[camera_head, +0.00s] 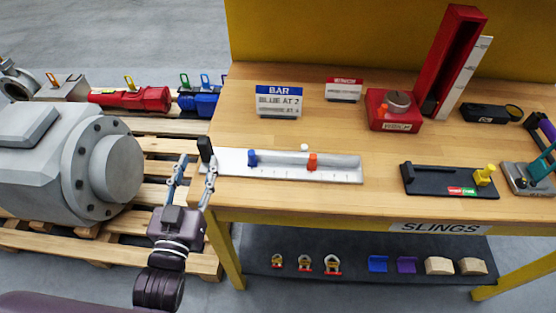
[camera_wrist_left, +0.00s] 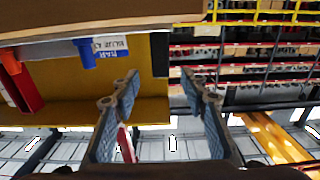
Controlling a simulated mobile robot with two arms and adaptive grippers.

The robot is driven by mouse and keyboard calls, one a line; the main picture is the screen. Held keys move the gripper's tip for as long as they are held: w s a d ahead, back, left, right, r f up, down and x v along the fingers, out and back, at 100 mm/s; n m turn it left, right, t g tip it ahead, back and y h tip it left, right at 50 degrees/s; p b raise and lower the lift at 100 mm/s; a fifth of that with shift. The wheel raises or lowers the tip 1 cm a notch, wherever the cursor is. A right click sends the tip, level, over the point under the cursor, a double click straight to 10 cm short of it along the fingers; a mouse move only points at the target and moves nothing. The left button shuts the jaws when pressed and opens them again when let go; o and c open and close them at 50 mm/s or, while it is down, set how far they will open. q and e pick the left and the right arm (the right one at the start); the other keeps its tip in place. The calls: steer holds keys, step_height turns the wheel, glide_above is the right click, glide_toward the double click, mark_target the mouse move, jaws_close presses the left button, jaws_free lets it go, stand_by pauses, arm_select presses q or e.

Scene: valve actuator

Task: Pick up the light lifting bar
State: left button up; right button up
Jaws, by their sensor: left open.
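A pale grey bar (camera_head: 284,159) lies along a white graduated board (camera_head: 325,178) at the table's front left. It carries a blue piece (camera_head: 252,158) and an orange piece (camera_head: 312,162). I take it for the light lifting bar. My left gripper (camera_head: 197,162) is open and empty just off the table's left end, near a black upright block (camera_head: 205,149) at the board's left end. In the left wrist view the fingers (camera_wrist_left: 160,82) are spread, with the black block (camera_wrist_left: 160,55) beyond them and the blue piece (camera_wrist_left: 84,53) to the left. My right gripper is not in view.
A blue-and-white BAR sign (camera_head: 279,101) stands behind the board. A red box with a weight (camera_head: 394,110) and a black fixture (camera_head: 448,180) stand to the right. A grey flanged actuator (camera_head: 60,165) sits left on pallets. A lower shelf (camera_head: 350,282) holds shackles and blocks.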

mark_target(203, 149)
arm_select(q)
steer(key=shift+w+f, duration=0.15)
steer(key=shift+w, duration=1.7)
steer(key=shift+w+f, duration=0.15)
steer(key=shift+w, duration=1.7)
jaws_close()
steer(key=shift+r, duration=0.2)
